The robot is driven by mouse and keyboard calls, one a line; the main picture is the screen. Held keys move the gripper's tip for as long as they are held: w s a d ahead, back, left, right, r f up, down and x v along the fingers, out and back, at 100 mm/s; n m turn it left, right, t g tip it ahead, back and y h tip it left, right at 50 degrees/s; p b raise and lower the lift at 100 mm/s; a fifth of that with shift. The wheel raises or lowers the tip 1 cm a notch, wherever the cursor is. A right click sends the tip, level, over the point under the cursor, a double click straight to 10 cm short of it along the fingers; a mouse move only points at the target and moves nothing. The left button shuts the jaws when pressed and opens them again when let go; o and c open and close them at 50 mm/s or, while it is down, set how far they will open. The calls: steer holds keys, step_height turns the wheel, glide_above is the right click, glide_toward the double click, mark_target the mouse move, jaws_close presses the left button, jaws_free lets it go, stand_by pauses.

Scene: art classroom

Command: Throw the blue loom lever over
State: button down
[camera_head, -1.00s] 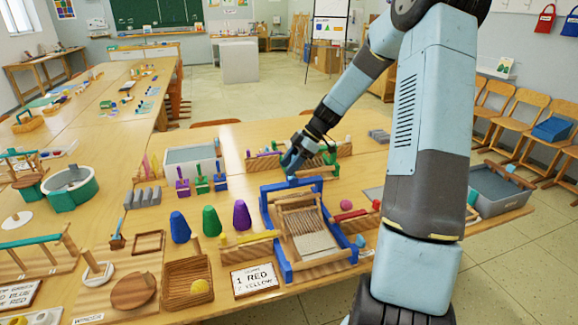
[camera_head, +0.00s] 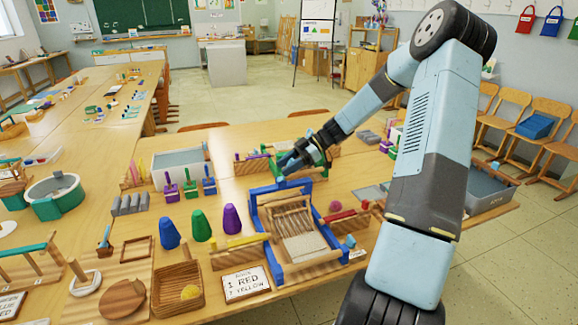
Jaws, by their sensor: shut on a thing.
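The loom (camera_head: 252,222) with its blue frame stands on the near table, with pale threads and a woven patch inside. My gripper (camera_head: 287,168) is at the loom's far end, shut on the blue lever (camera_head: 282,184) there. The dark fingers and wrist hide most of the lever, so its exact tilt cannot be told.
Blue, green and purple cones (camera_head: 201,226) stand left of the loom. A wooden tray with a yellow ball (camera_head: 190,292) and a sign card (camera_head: 246,283) are in front. A pink ball (camera_head: 336,206) and a red bar lie to the right.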

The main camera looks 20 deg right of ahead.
steer(key=shift+w+d, duration=0.1)
steer(key=shift+d, duration=0.05)
steer(key=c, duration=0.7)
jaws_free()
steer(key=shift+o, duration=0.9)
steer(key=v, duration=1.3)
steer(key=shift+d, duration=0.3)
steer(key=shift+r, duration=0.1)
